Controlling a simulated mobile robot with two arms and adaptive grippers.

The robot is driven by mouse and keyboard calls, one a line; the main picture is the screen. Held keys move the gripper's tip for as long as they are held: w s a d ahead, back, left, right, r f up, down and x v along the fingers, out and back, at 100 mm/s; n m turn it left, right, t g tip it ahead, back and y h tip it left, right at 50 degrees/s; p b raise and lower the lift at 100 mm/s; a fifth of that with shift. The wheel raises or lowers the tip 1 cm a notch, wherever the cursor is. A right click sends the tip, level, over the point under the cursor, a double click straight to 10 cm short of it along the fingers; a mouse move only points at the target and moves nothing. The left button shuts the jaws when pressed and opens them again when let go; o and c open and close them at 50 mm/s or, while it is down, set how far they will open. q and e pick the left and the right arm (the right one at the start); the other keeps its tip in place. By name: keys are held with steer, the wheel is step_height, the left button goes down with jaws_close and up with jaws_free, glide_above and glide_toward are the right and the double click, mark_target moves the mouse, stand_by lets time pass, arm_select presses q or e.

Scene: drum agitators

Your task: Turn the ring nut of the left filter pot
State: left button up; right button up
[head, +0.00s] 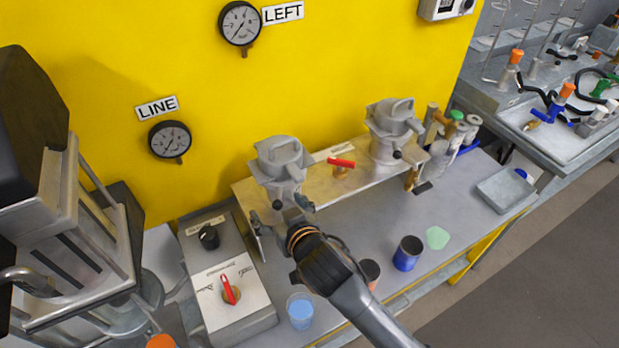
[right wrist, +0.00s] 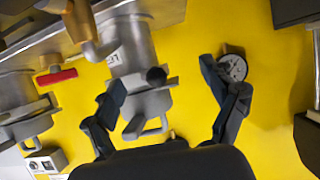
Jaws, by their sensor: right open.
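The left filter pot (head: 281,165) is a grey metal pot with a handled lid, at the left end of the metal shelf. In the right wrist view the pot (right wrist: 128,48) appears upside down, with a black knob on its side. Its ring nut (right wrist: 148,103) seems to be the lugged grey collar by the lid. My right gripper (head: 296,212) is at the lower front of the pot in the head view. In the right wrist view the gripper (right wrist: 170,105) is open, its dark fingers apart, with the pot's lid end seen between them. Contact cannot be told. My left gripper is not seen.
A second filter pot (head: 388,135) stands at the shelf's right end, with a red-handled valve (head: 341,162) between. Gauges hang on the yellow wall. A control box (head: 232,295) with a red knob, a blue-filled beaker (head: 300,312) and a blue cup (head: 408,253) are in front.

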steer(key=p+v, duration=0.4)
steer(key=v, duration=0.2)
steer(key=shift+s+d+r, duration=0.15)
steer(key=shift+s, duration=0.1)
stand_by(0.6)
